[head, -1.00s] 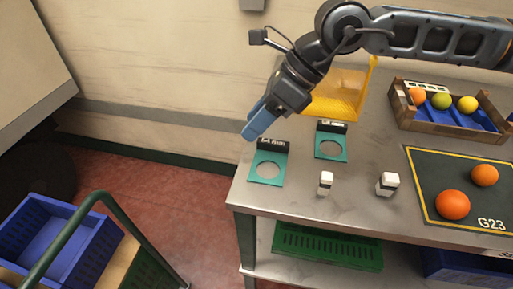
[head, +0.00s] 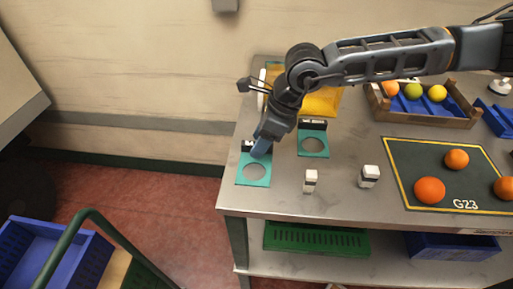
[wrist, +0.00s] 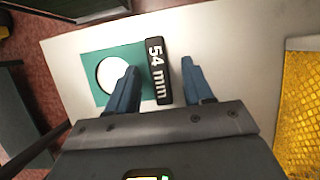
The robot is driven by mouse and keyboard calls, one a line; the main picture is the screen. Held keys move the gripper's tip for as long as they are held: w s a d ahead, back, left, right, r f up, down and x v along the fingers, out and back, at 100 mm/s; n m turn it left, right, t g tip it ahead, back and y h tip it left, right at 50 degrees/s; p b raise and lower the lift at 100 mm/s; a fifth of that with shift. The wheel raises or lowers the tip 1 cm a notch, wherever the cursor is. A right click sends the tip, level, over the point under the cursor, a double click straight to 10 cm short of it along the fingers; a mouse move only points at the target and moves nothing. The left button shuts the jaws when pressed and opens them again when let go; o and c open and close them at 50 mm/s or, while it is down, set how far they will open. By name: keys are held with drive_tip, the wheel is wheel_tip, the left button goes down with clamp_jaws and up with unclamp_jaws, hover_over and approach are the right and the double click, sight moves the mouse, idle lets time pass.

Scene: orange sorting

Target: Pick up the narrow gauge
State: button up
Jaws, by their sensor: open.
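A teal gauge plate (head: 253,181) with a round hole lies at the left end of the metal table. In the wrist view, this gauge (wrist: 91,64) has a raised black label block (wrist: 157,72) reading "54 mm". My gripper (head: 259,150) is above that block, which my fingers partly hide in the head view. In the wrist view my gripper (wrist: 160,78) is open, with the block between its fingers and nothing held. A second teal gauge (head: 314,153) lies to the right; its label is too small to read.
Two small white-topped blocks (head: 310,181) (head: 370,176) stand near the front edge. A wooden crate (head: 425,118) of fruit and a dark mat (head: 440,160) with oranges are to the right.

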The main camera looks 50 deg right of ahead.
drive_tip(key=shift+f, duration=0.2)
clamp_jaws()
idle(0.3)
drive_tip(key=shift+r, duration=0.1)
